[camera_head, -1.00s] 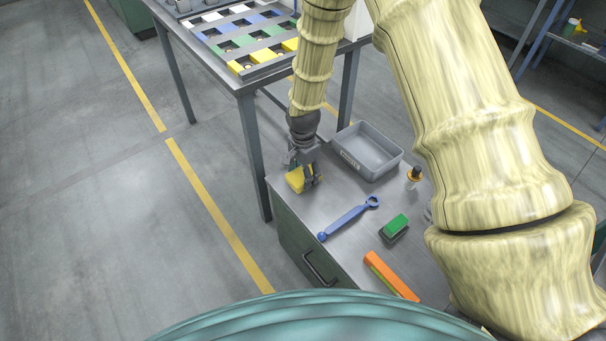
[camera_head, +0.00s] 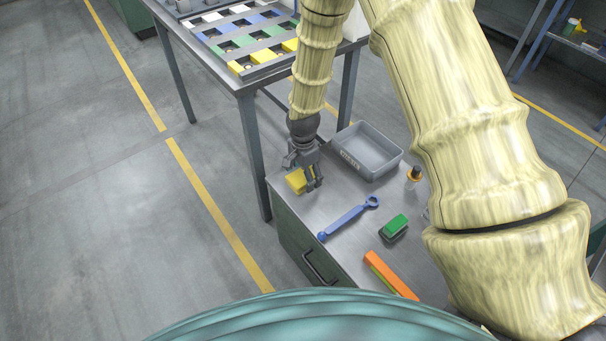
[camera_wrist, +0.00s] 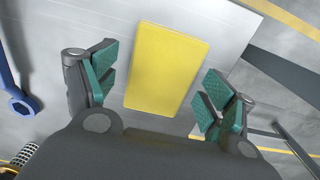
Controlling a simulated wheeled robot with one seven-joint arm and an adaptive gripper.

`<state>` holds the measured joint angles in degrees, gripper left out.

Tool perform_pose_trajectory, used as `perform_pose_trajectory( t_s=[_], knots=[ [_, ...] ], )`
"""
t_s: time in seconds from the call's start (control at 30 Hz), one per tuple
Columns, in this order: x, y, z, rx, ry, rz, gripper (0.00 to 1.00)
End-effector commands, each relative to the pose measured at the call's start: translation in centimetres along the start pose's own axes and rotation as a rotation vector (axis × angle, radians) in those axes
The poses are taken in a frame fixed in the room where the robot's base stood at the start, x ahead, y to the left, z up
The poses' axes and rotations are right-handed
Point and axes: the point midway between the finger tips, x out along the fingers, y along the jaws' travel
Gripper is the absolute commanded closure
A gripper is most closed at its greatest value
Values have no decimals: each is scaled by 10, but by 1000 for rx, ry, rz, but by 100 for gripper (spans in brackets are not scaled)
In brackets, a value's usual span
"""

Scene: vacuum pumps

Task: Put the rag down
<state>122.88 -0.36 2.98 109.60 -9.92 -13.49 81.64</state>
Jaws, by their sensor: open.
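The yellow rag (camera_head: 297,181) lies on the metal top of the green cabinet (camera_head: 330,205), near its far left corner. In the wrist view the rag (camera_wrist: 168,68) is a flat yellow rectangle, slightly tilted, on the bare metal surface. My gripper (camera_head: 306,178) is over the rag, pointing down. In the wrist view its green-padded fingers (camera_wrist: 160,90) are spread wide, one on each side of the rag, with a gap to both edges. Nothing is held between them.
A grey bin (camera_head: 366,152) stands behind and right of my gripper. A table with coloured blocks (camera_head: 243,50) stands behind.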

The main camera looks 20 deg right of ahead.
Motion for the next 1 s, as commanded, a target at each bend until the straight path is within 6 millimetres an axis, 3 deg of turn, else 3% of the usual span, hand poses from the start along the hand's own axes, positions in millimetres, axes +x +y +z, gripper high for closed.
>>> perform_pose_trajectory(
  t_s=[0.1,0.4,0.63,1.0],
  knots=[
    [3,0,0,-1,0,-2,17],
    [-56,-6,4,-1,2,-2,17],
    [-89,-6,4,-1,1,-2,17],
    [-106,-5,4,0,0,0,17]
  ],
)
